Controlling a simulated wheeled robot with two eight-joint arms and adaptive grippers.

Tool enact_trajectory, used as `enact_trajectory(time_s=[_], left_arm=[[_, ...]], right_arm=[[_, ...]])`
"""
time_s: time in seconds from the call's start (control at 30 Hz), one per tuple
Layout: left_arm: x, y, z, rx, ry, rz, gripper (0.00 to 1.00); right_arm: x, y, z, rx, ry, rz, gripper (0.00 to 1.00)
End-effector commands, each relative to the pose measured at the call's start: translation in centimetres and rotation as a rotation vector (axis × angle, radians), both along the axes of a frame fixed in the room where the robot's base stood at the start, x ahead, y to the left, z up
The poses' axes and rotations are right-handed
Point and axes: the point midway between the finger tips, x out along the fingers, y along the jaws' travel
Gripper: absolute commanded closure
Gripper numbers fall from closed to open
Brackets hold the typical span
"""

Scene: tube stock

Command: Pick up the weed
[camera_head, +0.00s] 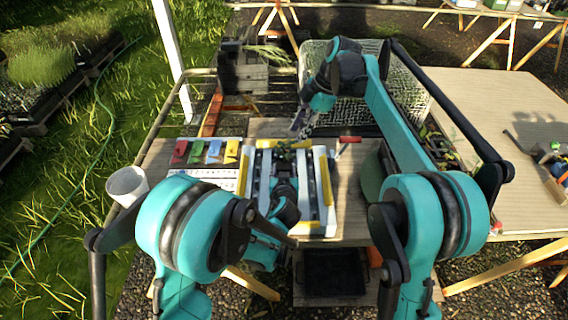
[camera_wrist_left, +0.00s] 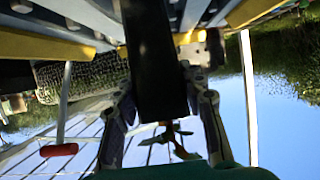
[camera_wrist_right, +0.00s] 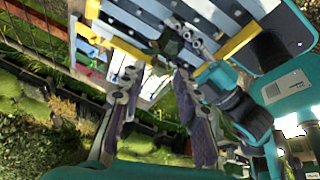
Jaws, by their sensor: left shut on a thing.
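Small dark green plants (camera_head: 284,150) stand at the middle of the slatted rack; the weed cannot be told apart from the other leaves. They also show in the right wrist view (camera_wrist_right: 178,45). My left gripper (camera_head: 284,182) is shut on a black tube (camera_wrist_left: 158,60), which stands between its fingers in the left wrist view; green leaves (camera_wrist_left: 168,135) show at the tube's end. My right gripper (camera_head: 301,124) is above and behind the plants. In the right wrist view its fingers (camera_wrist_right: 157,80) are apart, with nothing between them, and the plants lie beyond the tips.
The slatted rack (camera_head: 328,180) has yellow ends. Red, green, blue and yellow pieces (camera_head: 214,152) lie to its left, with a white cup (camera_head: 127,185) further left. A red-handled tool (camera_head: 349,139) is at its right. A wire crate (camera_head: 408,98) stands behind.

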Motion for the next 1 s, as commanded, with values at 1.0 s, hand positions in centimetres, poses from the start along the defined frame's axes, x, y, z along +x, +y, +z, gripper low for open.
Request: enact_trajectory(time_s=[1.0], left_arm=[[0.0, 0.0, 0.0, -0.001, 0.0, 0.0, 0.94]], right_arm=[[-0.5, 4.7, -3.7, -0.534, -0.47, 1.196, 0.68]])
